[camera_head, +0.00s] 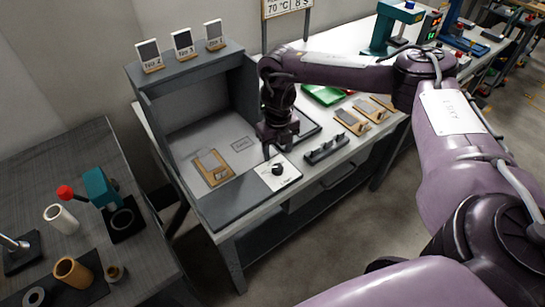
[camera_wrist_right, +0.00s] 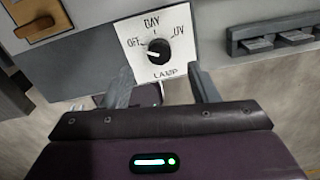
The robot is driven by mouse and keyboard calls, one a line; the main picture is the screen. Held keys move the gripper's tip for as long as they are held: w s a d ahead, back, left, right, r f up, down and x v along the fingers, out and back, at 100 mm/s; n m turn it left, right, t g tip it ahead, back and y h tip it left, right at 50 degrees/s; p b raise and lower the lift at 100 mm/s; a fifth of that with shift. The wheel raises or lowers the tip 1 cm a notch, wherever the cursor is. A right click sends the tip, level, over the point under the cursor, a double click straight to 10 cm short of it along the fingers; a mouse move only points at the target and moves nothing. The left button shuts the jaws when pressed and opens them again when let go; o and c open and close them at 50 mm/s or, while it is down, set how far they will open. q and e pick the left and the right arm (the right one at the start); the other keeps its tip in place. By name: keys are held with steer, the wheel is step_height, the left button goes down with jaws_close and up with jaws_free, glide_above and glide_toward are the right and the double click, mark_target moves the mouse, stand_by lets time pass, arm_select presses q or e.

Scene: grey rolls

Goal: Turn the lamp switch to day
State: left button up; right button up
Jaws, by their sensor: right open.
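The lamp switch is a black round knob (camera_wrist_right: 158,50) on a white plate (camera_wrist_right: 181,67) marked OFF, DAY, UV and LAMP. A pale mark on the knob lies on its left side, toward OFF rather than DAY at the top. In the head view the knob (camera_head: 278,169) sits at the front edge of the grey booth. My right gripper (camera_wrist_right: 162,88) is open and empty, its two fingers apart on the near side of the knob, not around it. In the head view it (camera_head: 272,150) hangs just above the plate. My left gripper is out of view.
A rack with grey blocks (camera_head: 326,149) stands right of the plate. A green tray (camera_head: 323,94) and wooden boards lie further right.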

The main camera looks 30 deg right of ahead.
mark_target(277, 166)
steer(key=f, duration=0.4)
steer(key=shift+s+p, duration=0.4)
steer(key=shift+w+f, duration=0.25)
steer(key=shift+f, duration=1)
steer(key=c, duration=0.5)
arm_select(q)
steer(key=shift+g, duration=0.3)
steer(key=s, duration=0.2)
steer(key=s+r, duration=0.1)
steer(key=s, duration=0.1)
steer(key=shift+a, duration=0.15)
arm_select(e)
steer(key=c, duration=0.5)
